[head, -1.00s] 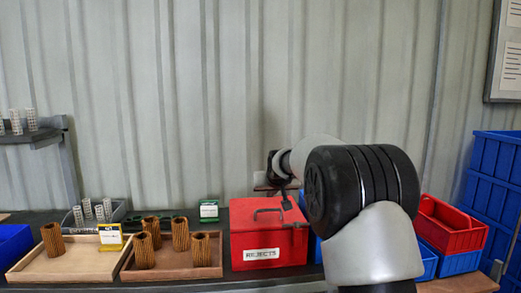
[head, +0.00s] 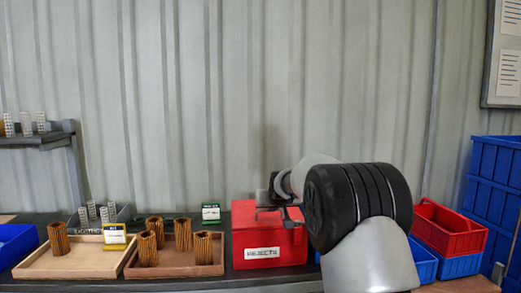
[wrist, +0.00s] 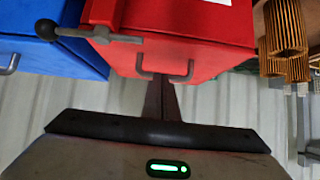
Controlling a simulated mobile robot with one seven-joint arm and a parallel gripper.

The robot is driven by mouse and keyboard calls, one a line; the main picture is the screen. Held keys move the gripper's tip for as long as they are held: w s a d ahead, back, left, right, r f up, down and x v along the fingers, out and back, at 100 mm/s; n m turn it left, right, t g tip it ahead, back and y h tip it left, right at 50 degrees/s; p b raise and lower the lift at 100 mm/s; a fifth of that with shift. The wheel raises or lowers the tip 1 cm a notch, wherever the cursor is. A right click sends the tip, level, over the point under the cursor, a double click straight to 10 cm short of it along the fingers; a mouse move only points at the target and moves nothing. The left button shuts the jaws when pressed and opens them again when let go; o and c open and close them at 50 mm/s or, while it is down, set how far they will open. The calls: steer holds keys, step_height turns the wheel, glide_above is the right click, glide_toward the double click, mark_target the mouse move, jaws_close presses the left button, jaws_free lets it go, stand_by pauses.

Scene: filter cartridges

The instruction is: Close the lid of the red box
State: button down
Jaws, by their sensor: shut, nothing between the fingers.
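The red box (head: 256,247) with a REJECTS label stands on the bench, centre right in the head view. Its red lid (head: 242,215) lies down over the top; I cannot tell whether it is fully flush. In the wrist view the lid (wrist: 205,62) shows close up, with a grey handle (wrist: 165,76) and a dark lever with a ball knob (wrist: 85,34) at one corner. My gripper (wrist: 160,85) is shut and empty, its fingers beside the handle at the lid. Contact is unclear. In the head view my arm partly hides the box's right side.
Wooden trays (head: 70,264) with brown pleated cartridges (head: 148,248) stand left of the box. A blue bin (head: 425,262) and a red crate (head: 450,228) stand to the right, beyond my arm. The corrugated wall is behind.

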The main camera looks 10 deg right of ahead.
steer(key=f, duration=0.3)
steer(key=shift+s+g, duration=0.3)
step_height(320, 180, up, 6)
steer(key=p, duration=0.2)
steer(key=shift+p, duration=0.35)
steer(key=s+f+g, duration=0.1)
steer(key=s+g, duration=0.3)
steer(key=s, duration=4.7)
step_height(320, 180, up, 21)
steer(key=p, duration=2.1)
steer(key=shift+s+a+g, duration=0.2)
steer(key=shift+s+g, duration=0.05)
steer(key=shift+g, duration=0.05)
